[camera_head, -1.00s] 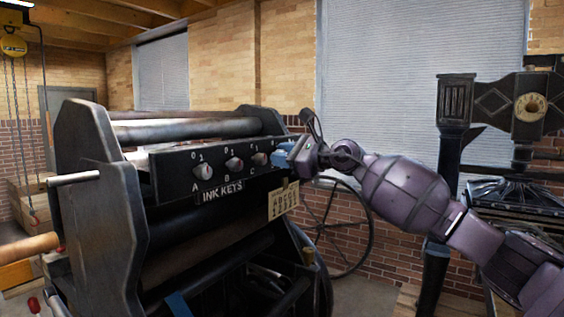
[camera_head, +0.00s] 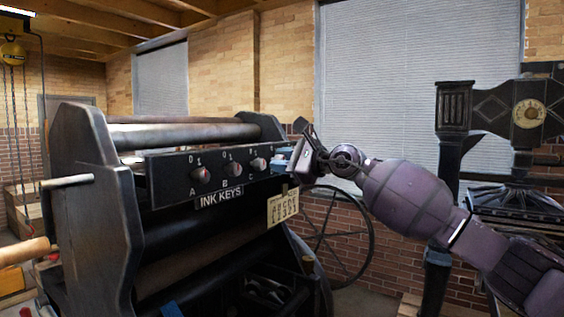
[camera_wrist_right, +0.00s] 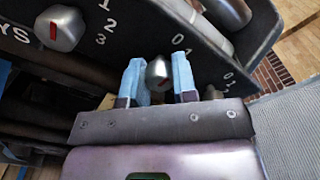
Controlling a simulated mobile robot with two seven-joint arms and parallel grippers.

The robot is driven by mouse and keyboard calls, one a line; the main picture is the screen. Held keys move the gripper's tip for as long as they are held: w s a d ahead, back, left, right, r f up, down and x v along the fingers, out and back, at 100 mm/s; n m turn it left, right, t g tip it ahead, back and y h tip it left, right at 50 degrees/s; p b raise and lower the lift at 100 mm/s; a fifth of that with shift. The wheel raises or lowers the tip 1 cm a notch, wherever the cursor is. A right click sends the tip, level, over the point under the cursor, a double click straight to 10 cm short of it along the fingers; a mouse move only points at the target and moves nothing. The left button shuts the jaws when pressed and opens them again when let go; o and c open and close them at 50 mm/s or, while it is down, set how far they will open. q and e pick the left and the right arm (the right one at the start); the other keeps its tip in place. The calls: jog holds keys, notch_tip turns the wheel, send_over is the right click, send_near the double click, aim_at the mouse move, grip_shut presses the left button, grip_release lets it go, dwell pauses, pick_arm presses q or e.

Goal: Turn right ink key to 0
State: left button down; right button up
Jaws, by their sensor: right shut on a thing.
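The ink key panel (camera_head: 218,178) runs across the front of the press. Grey ink keys A (camera_head: 200,174), B (camera_head: 232,169) and C (camera_head: 258,164) show on it, with 0 and 1 printed above them. My right gripper (camera_head: 281,160) is at the panel's right end, just right of C, and hides the key it holds there. In the right wrist view, its blue fingers (camera_wrist_right: 158,80) stand on both sides of a grey ink key (camera_wrist_right: 158,72). Numbers 0 and 1 show beside this key; its pointer mark cannot be read. My left gripper is out of view.
In the wrist view, a larger knob (camera_wrist_right: 60,28) with a red mark and a partly hidden knob (camera_wrist_right: 212,92) are near. A lettered plate (camera_head: 282,207) hangs below the panel. A spoked wheel (camera_head: 338,237) and a second press (camera_head: 505,110) stand to the right.

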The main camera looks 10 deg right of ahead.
jog(key=o, duration=0.9)
jog(key=shift+o, duration=0.2)
jog(key=shift+s+d, duration=0.1)
jog(key=v, duration=1)
jog(key=shift+s+d, duration=0.2)
